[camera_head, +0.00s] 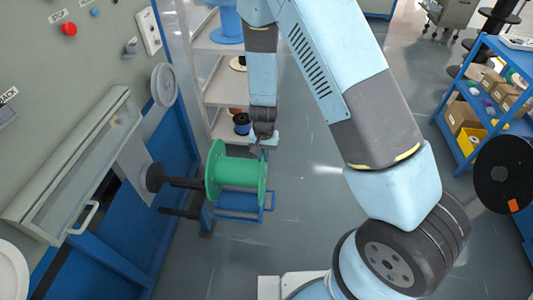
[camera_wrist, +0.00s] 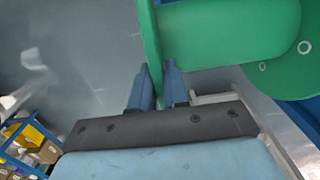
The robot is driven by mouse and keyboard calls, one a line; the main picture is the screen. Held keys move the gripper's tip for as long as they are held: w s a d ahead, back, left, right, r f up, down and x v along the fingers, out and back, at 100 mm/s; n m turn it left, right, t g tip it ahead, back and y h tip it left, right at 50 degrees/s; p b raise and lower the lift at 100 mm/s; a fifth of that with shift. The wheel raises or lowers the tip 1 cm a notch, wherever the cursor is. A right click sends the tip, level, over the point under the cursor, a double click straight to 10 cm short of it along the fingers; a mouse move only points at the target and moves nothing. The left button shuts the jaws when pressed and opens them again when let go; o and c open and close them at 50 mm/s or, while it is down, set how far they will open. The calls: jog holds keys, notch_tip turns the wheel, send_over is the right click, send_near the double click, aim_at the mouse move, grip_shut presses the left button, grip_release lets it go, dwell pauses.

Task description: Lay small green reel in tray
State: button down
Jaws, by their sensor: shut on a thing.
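A green reel (camera_head: 240,172) with a wide flange at each end lies with its axis level at the end of a dark shaft (camera_head: 185,182) that juts from the machine. Whether it is still around the shaft is hidden by the near flange. My gripper (camera_head: 262,150) is at the reel's far right flange. In the wrist view my gripper (camera_wrist: 157,70) has a finger on each side of the rim of one flange of the green reel (camera_wrist: 230,30) and is shut on it. I cannot make out a tray for certain.
A low blue frame (camera_head: 268,208) stands under the reel. The grey and blue machine (camera_head: 75,95) is on the left. A shelf (camera_head: 215,95) with reels is behind. A blue cart (camera_head: 455,95) with boxes is at the right. The floor (camera_head: 310,200) between is clear.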

aim_at(259, 165)
jog(key=shift+w+a+f, duration=0.1)
jog(key=shift+a+f, duration=0.4)
jog(key=shift+f, duration=0.15)
jog(key=shift+a+f, duration=0.45)
jog(key=shift+f, duration=0.2)
jog(key=shift+a+f, duration=0.15)
jog(key=shift+f, duration=4.2)
jog(key=shift+f, duration=0.35)
jog(key=c, duration=1)
grip_release()
jog(key=shift+c, duration=0.2)
jog(key=r, duration=1.3)
jog(key=shift+w+r, duration=0.2)
jog(key=shift+r, duration=0.2)
